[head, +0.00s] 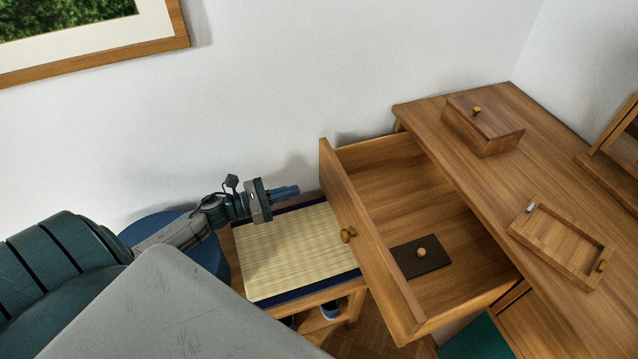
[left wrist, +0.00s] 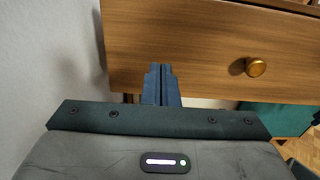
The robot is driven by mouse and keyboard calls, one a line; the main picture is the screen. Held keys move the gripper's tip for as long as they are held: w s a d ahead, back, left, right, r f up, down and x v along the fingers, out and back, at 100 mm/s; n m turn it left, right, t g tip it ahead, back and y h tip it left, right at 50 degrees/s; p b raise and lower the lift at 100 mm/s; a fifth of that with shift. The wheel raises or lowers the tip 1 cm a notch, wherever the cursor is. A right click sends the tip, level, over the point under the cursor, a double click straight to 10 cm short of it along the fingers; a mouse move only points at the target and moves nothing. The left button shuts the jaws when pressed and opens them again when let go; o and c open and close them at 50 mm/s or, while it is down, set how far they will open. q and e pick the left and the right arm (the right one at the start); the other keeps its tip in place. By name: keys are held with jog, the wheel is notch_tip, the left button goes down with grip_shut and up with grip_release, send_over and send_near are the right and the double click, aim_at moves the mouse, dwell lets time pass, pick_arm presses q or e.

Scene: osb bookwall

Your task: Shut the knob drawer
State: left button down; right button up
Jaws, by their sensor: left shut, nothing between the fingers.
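The knob drawer (head: 365,235) is pulled far out of the wooden desk, and its inside shows in the head view. A dark flat piece with a small round knob (head: 421,257) lies inside the drawer. My left gripper (head: 287,192) is shut and empty, left of the drawer front and short of it in the head view. In the left wrist view its fingers (left wrist: 160,84) point at the drawer front (left wrist: 190,45), left of the knob (left wrist: 256,67).
A low wooden stand with a pale woven mat (head: 295,250) is below my left gripper. On the desk top (head: 470,150) are a small wooden box (head: 484,124) and a shallow wooden tray (head: 513,227). The white wall is close behind the drawer.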

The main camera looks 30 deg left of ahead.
aim_at(330, 181)
pick_arm(q)
jog(key=p+x, duration=0.1)
jog(key=x, duration=0.6)
jog(key=shift+w+d+r+p, duration=0.1)
jog(key=shift+w+p, duration=0.05)
jog(key=shift+p, duration=0.25)
jog(key=shift+w+d, duration=0.35)
jog(key=shift+w, duration=0.05)
pick_arm(e)
jog(key=s+f, duration=0.3)
jog(key=f, duration=0.3)
jog(key=shift+d+f, duration=0.3)
jog(key=shift+f, duration=0.1)
jog(key=shift+s, duration=0.1)
pick_arm(q)
jog(key=shift+w+d, duration=0.1)
